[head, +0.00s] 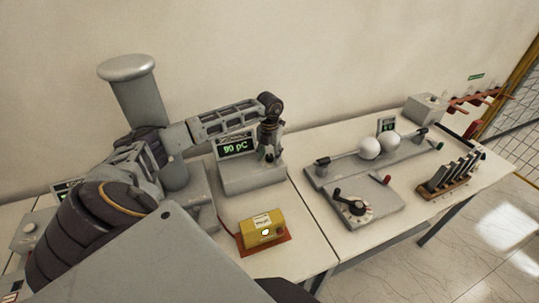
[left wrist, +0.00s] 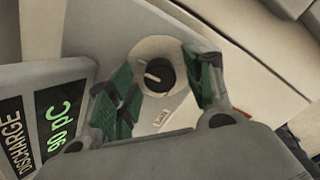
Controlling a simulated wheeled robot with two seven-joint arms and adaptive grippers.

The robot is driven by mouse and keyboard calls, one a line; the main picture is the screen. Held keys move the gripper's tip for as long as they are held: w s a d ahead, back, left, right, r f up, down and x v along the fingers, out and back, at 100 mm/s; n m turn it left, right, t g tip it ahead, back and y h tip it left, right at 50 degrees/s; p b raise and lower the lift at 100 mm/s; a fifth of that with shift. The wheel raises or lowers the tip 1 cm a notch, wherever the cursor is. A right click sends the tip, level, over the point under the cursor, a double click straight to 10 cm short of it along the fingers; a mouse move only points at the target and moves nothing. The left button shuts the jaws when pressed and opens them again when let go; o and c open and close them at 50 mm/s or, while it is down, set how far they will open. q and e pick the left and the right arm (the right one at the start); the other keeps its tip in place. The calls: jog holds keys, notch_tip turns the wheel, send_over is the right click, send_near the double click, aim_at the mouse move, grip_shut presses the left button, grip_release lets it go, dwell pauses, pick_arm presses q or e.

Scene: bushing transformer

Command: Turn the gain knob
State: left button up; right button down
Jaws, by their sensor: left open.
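The gain knob (left wrist: 159,75) is a round black knob with a pale pointer on a round pale dial, seen in the left wrist view. It sits on the grey discharge meter (head: 250,181), whose green display (head: 236,145) reads 90 pC. My left gripper (head: 269,153) points down over the right part of this meter. In the left wrist view its green-padded fingers (left wrist: 166,84) are open, one on each side of the knob, with gaps between. I cannot tell how far down the fingertips reach. In the head view the gripper hides the knob. My right gripper is not in view.
A yellow box (head: 262,230) on a red base stands in front of the meter. To the right are a sphere-gap device (head: 369,148), a crank dial panel (head: 354,208) and a rack of dark bars (head: 452,174). The wall is close behind the table.

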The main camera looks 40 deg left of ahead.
pick_arm(q)
jog(key=c, duration=1)
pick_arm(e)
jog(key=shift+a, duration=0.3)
pick_arm(q)
jog(key=shift+m, duration=0.3)
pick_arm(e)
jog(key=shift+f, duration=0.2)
pick_arm(q)
jog(key=shift+m+b, duration=0.9)
jog(key=shift+b, duration=0.1)
jog(key=m+b, duration=0.2)
jog(key=m, duration=0.1)
jog(key=m+b, duration=0.1)
jog(key=m, duration=0.2)
jog(key=shift+m+b, duration=0.35)
jog(key=shift+m, duration=0.35)
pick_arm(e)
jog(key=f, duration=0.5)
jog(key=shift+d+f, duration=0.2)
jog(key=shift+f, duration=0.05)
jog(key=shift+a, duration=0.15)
